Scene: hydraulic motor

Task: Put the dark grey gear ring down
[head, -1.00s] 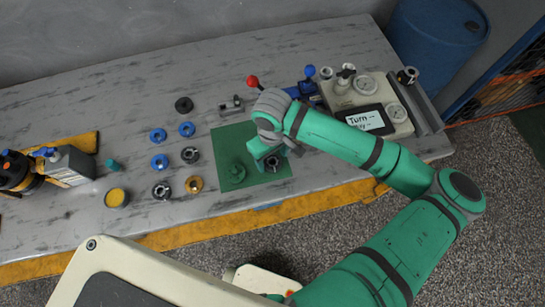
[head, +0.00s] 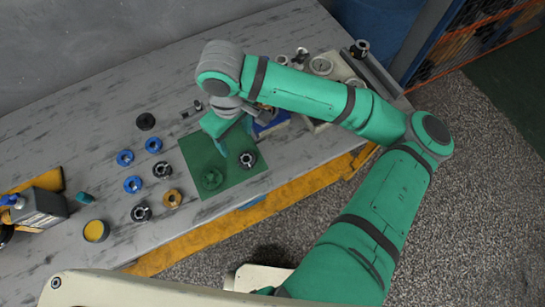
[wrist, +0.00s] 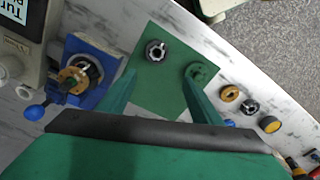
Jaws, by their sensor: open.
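The dark grey gear ring (head: 248,159) lies flat on the right part of the green mat (head: 205,150). It also shows in the wrist view (wrist: 156,51), near the mat's far edge. My gripper (head: 237,138) is open and empty, raised above the mat and apart from the ring. In the wrist view its two green fingers (wrist: 158,80) are spread wide, with the ring in the gap beyond their tips. A green round part (head: 212,179) stands on the mat left of the ring; my right finger partly overlaps it in the wrist view.
Left of the mat lie several blue rings (head: 133,184), dark rings (head: 162,169) and a gold ring (head: 172,198). A blue fixture (wrist: 88,72) stands beside the mat, with a gauge unit (head: 322,66) further right. The bench's front edge is close to the mat.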

